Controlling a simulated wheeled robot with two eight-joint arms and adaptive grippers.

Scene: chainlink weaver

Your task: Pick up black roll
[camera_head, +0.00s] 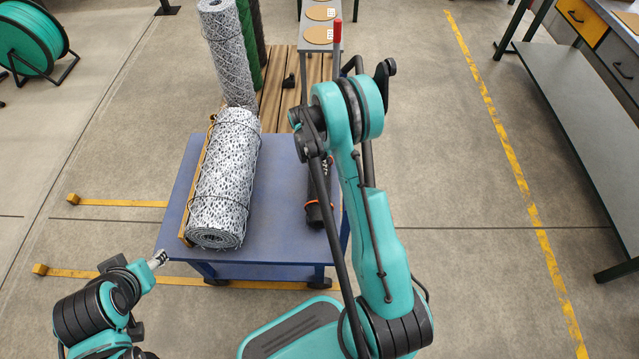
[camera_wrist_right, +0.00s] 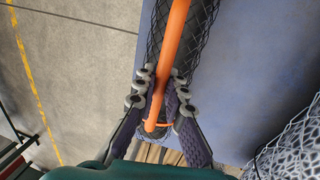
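The black roll (camera_head: 318,205) lies lengthwise on the right side of the blue cart, with an orange band near its front end. My right arm hides much of it. In the right wrist view, the black mesh roll (camera_wrist_right: 205,22) runs down the picture, and an orange bar lies along it. My right gripper (camera_wrist_right: 162,75) is over the roll, with a finger on either side of the orange bar. Whether the fingers touch or grip anything is unclear. My left gripper (camera_head: 158,259) is near the cart's front left corner, small and apart from the rolls.
A thick grey mesh roll (camera_head: 226,180) lies on the left of the blue cart (camera_head: 270,245). A long grey workbench (camera_head: 590,110) stands at the right. The floor between it and the cart is clear.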

